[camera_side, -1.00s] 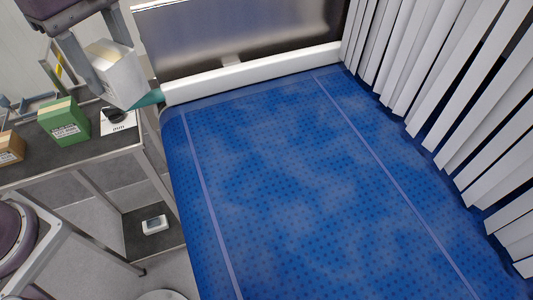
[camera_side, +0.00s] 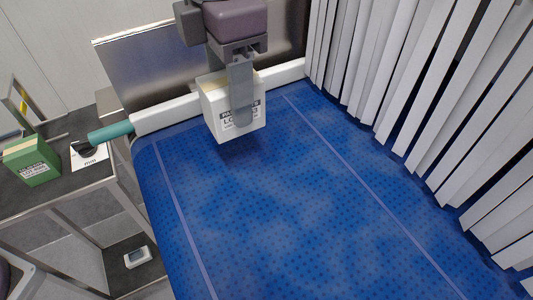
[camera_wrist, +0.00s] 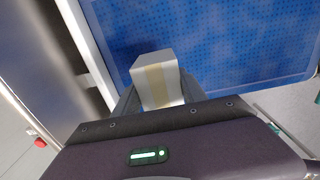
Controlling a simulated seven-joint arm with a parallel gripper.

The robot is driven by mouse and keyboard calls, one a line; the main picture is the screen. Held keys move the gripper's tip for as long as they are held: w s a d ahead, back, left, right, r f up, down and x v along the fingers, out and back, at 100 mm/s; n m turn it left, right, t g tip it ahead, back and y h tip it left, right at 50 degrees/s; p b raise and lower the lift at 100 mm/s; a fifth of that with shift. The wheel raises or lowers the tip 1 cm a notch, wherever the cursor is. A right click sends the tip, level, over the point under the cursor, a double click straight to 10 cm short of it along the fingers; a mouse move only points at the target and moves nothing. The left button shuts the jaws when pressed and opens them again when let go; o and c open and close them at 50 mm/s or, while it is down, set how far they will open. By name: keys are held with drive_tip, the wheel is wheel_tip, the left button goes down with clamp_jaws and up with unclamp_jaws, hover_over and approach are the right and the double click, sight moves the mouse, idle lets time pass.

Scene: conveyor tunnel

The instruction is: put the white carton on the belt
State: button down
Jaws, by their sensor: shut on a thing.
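The white carton (camera_side: 217,116) has a printed label and is held over the far end of the blue belt (camera_side: 300,200). A shadow lies on the belt below it, so it looks raised above the surface. My gripper (camera_side: 241,110) is shut on the carton, with one finger across its labelled face. In the wrist view the carton (camera_wrist: 158,80) shows a tan tape strip and sits between the two fingers (camera_wrist: 155,98). The belt (camera_wrist: 215,35) lies beyond it. The far finger is mostly hidden by the carton in the side view.
A white rail and metal panel (camera_side: 150,68) close the belt's far end. White strip curtains (camera_side: 420,110) hang along the right. The belt is otherwise clear.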

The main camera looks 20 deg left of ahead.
wheel_tip(320, 180, down, 8)
drive_tip(key=shift+f, duration=0.2)
drive_tip(key=shift+f, duration=0.1)
drive_tip(key=c, duration=0.6)
unclamp_jaws()
drive_tip(key=shift+c, duration=0.2)
wheel_tip(320, 180, up, 12)
drive_tip(key=shift+r, duration=0.15)
drive_tip(key=shift+a, duration=0.1)
